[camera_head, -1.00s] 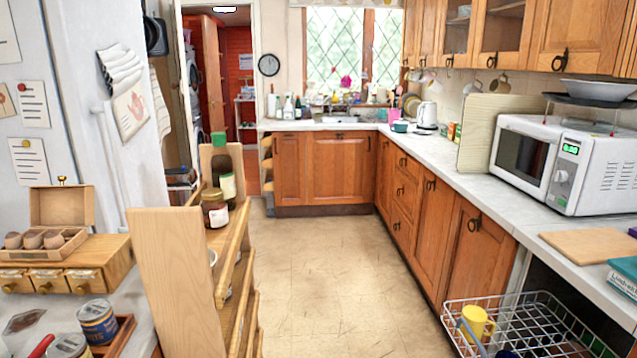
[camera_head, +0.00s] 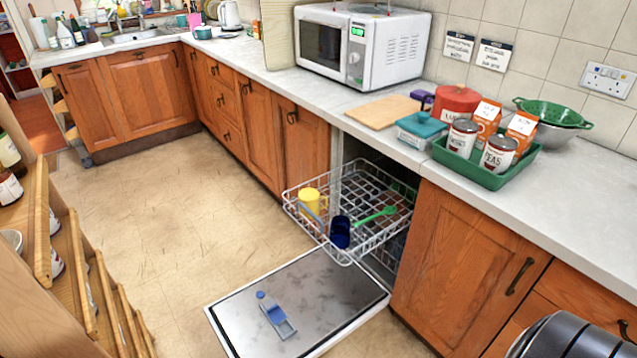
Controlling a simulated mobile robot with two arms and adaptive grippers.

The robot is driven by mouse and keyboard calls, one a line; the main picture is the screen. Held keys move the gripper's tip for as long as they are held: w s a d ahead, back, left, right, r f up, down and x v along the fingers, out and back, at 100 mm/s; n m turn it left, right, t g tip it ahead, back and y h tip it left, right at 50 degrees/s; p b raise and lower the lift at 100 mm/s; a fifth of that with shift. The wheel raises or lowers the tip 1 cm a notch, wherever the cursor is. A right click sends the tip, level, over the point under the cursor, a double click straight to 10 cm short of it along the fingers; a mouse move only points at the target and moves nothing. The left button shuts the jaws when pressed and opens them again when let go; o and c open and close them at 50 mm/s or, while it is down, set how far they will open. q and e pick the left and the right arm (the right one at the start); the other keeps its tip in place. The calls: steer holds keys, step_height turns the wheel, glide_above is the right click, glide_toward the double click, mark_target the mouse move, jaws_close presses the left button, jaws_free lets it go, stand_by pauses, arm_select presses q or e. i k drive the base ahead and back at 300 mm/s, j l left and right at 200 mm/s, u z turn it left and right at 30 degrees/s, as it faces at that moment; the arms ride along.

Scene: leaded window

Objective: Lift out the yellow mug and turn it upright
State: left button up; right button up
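The yellow mug (camera_head: 310,203) sits in the left part of the white wire dishwasher rack (camera_head: 352,175), which is pulled out over the open dishwasher door. Rack wires cross in front of the mug. Which way its mouth faces is too small to tell. A dark blue mug (camera_head: 340,232) is in the rack's front corner, and a green utensil (camera_head: 375,214) lies to its right.
The open dishwasher door (camera_head: 252,320) lies low over the floor with a blue-and-grey item (camera_head: 273,314) on it. The worktop (camera_head: 480,150) holds a wooden board (camera_head: 383,111), microwave (camera_head: 360,45) and green tray (camera_head: 485,172). Wooden shelves (camera_head: 75,265) stand at left. The floor between is clear.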

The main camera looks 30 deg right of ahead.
mark_target(309, 197)
steer(key=z, duration=0.6)
steer(key=i+z, duration=0.15)
steer(key=z, duration=0.3)
steer(key=i+l+z, duration=0.1)
steer(key=z, duration=0.3)
steer(key=i+z, duration=0.15)
steer(key=z, duration=0.3)
steer(key=i+j+z, duration=0.15)
steer(key=z, duration=0.25)
